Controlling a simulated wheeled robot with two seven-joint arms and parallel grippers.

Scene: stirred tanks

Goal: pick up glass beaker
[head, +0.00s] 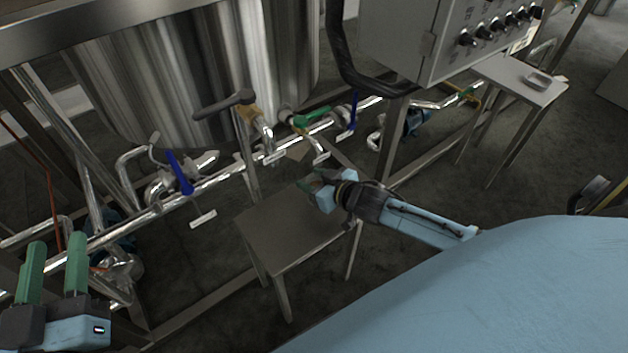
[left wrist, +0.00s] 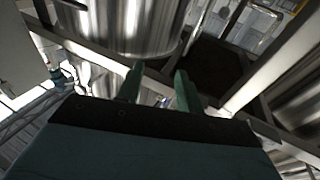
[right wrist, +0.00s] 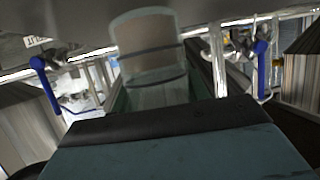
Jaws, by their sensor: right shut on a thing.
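The glass beaker (right wrist: 148,48) is clear and stands out in the right wrist view, between the green fingers of my right gripper (right wrist: 150,95). My right gripper is shut on it. In the head view my right gripper (head: 313,185) is over the far right part of a small metal table (head: 285,230), and the beaker is hard to make out there. My left gripper (head: 52,265) is at the lower left of the head view, with its green fingers apart and nothing between them. It also shows open and empty in the left wrist view (left wrist: 159,88).
A large steel tank (head: 200,75) stands behind the small table, with pipes and blue-handled valves (head: 180,172) in front of it. A control box (head: 440,40) hangs at the upper right.

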